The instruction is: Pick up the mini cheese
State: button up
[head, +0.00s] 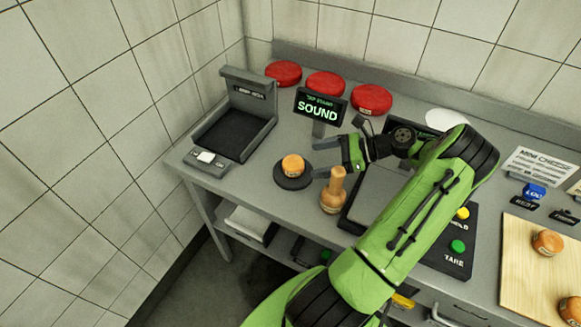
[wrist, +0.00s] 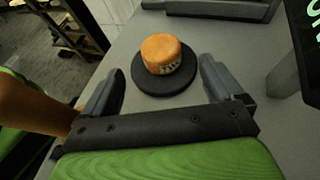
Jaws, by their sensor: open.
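A small orange mini cheese (head: 293,166) sits on a round black pad (head: 290,181) on the grey counter, left of my gripper (head: 322,156). In the wrist view the same cheese (wrist: 161,54) has a printed label on its side and rests on the black pad (wrist: 163,82). My gripper (wrist: 160,92) is open and empty, its two fingers pointing toward the pad, with the cheese between their lines and a little beyond the tips. Two more mini cheeses (head: 547,242) and (head: 569,309) lie on a wooden board at the right.
A wooden mallet-like tool (head: 333,193) stands close beside my gripper. A lit "SOUND" sign (head: 318,109) stands behind the pad. Several red cheese wheels (head: 325,83) line the back.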

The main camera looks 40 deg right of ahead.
aim_at(301, 161)
jog(key=b+x, duration=0.2)
jog(key=x, duration=0.6)
jog(key=shift+w+a+f, duration=0.1)
jog(key=shift+w+f, duration=0.1)
jog(key=shift+r, duration=0.1)
jog(key=shift+c, duration=0.4)
jog(key=c, duration=1)
jog(key=shift+r, duration=0.1)
